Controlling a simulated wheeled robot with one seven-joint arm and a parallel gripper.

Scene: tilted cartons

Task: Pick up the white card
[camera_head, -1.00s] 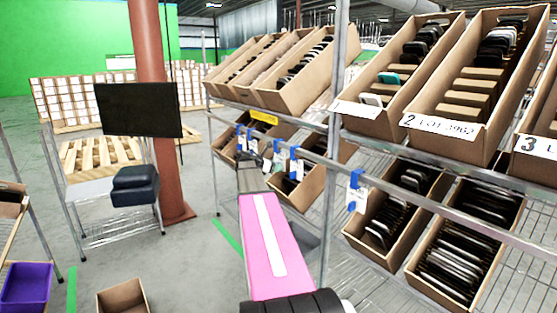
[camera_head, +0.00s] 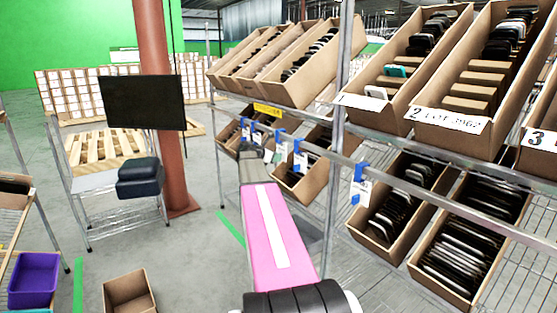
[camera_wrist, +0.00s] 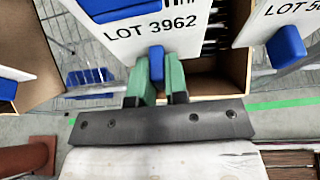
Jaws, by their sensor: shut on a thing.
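A white card (camera_wrist: 150,35) printed "LOT 3962" fills the top middle of the wrist view. A large blue clip (camera_wrist: 115,8) is at its upper edge, and a small blue tab (camera_wrist: 157,62) is at its lower edge. My gripper (camera_wrist: 157,75) has its green fingers closed on either side of this tab. In the head view my gripper (camera_head: 247,148) is small and beside the row of hanging cards; the card it holds is hard to make out there. Whether the card still hangs on the rail cannot be told.
Other white cards with blue clips hang along the rail, such as the near card (camera_head: 360,190). Cartons of dark items (camera_head: 470,245) stand tilted on the rack below, and labelled cartons (camera_head: 450,118) above. Another card (camera_wrist: 285,20) is at right in the wrist view.

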